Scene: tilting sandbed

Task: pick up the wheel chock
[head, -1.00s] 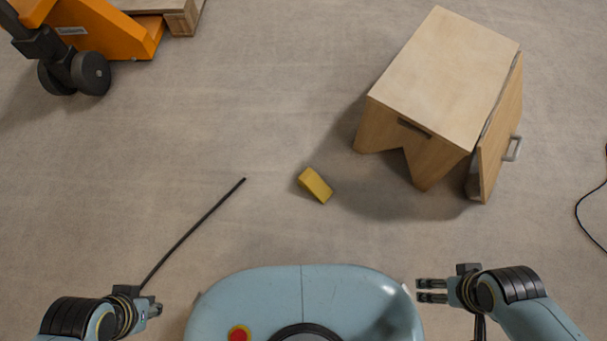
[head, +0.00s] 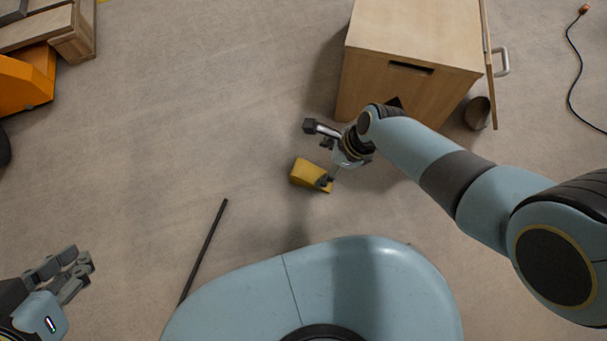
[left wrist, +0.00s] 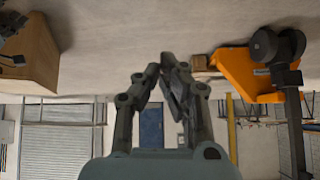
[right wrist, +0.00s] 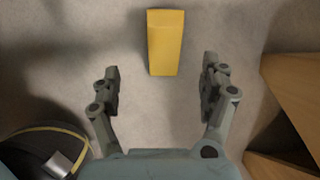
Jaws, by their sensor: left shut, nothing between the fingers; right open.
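The wheel chock (head: 308,173) is a small yellow block lying on the floor in front of the wooden cabinet. My right gripper (head: 327,161) is open beside and over its right end in the head view. In the right wrist view the chock (right wrist: 166,42) lies ahead, roughly centred between the open, empty fingers (right wrist: 160,82) and beyond their tips. I cannot tell any contact. My left gripper (head: 84,263) is shut and empty at the lower left, well away from the chock; its fingers come together in the left wrist view (left wrist: 168,62).
The wooden cabinet (head: 415,38) stands just behind my right arm, its door (head: 488,60) ajar. A thin black rod (head: 204,250) lies left of my base. An orange pallet truck (head: 25,82) and a wooden pallet (head: 70,35) are at upper left. A black cable (head: 574,75) lies far right.

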